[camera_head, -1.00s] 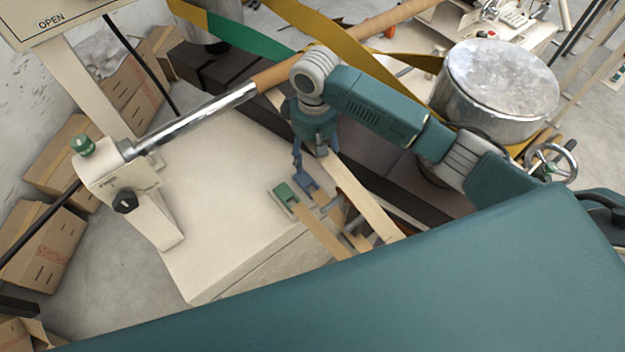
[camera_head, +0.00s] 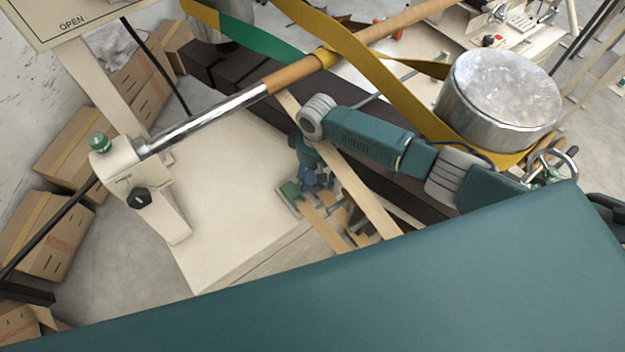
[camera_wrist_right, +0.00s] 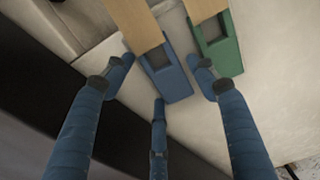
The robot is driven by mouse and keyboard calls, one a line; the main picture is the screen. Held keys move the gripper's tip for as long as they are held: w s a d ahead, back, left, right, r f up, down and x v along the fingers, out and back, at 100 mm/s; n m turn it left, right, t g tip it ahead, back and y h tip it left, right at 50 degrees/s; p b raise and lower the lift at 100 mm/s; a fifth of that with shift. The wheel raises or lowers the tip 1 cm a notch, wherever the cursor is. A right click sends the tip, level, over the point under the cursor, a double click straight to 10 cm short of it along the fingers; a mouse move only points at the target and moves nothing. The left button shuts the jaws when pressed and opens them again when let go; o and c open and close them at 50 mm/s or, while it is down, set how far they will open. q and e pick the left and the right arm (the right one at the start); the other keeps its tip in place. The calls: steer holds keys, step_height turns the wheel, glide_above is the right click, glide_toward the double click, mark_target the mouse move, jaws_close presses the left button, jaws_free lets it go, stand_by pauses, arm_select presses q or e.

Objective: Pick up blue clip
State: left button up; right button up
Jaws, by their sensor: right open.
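The blue clip (camera_wrist_right: 172,84) sits on the end of a wooden strip (camera_wrist_right: 136,22) in the right wrist view, above the pale surface. My right gripper (camera_wrist_right: 159,80) is open, with blue fingers on both sides of the clip and a third finger at its near end. I cannot tell whether any finger touches it. In the head view my right gripper (camera_head: 312,177) is down at the clips and mostly covers the blue clip. My left gripper is not in view.
A green clip (camera_wrist_right: 221,48) on another strip stands close beside the right-hand finger; it shows in the head view (camera_head: 289,191) too. A metal shaft (camera_head: 205,118) crosses left of the arm. A yellow belt (camera_head: 375,68) and a metal drum (camera_head: 500,95) lie behind.

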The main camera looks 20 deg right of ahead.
steer(key=shift+c, duration=0.3)
steer(key=c, duration=0.9)
steer(key=shift+o, duration=0.2)
steer(key=shift+r, duration=0.1)
step_height(320, 180, up, 20)
steer(key=b, duration=0.3)
steer(key=shift+b, duration=0.35)
